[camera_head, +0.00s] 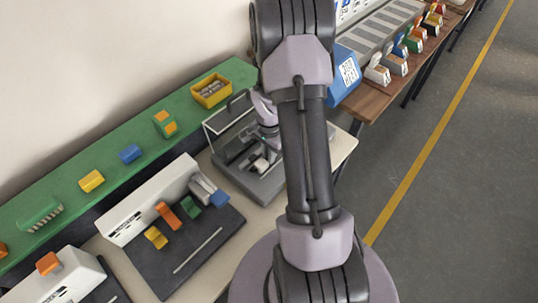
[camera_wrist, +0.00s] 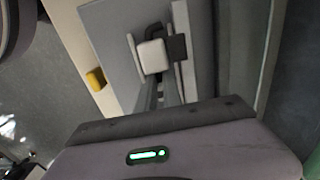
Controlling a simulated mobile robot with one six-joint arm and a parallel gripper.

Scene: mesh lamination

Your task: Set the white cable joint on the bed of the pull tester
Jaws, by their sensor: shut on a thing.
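The pull tester (camera_head: 236,168) is a grey machine with a flat bed and a thin upright frame, standing on the pale table in the head view. My gripper (camera_head: 265,148) is low over its bed, partly hidden by my own arm. In the wrist view, the white cable joint (camera_wrist: 152,57) is a white block at the tips of my gripper (camera_wrist: 160,88), which is shut on it. Grey and white tester parts (camera_wrist: 112,38) lie around the joint, with a black block (camera_wrist: 177,47) close on its right. I cannot tell whether the joint touches the bed.
Left of the tester, a black tray (camera_head: 180,262) with a white back panel (camera_head: 140,207) holds several coloured pieces. A green shelf (camera_head: 105,178) along the wall carries a yellow bin (camera_head: 211,91) and blocks. A blue box (camera_head: 343,77) stands behind my arm.

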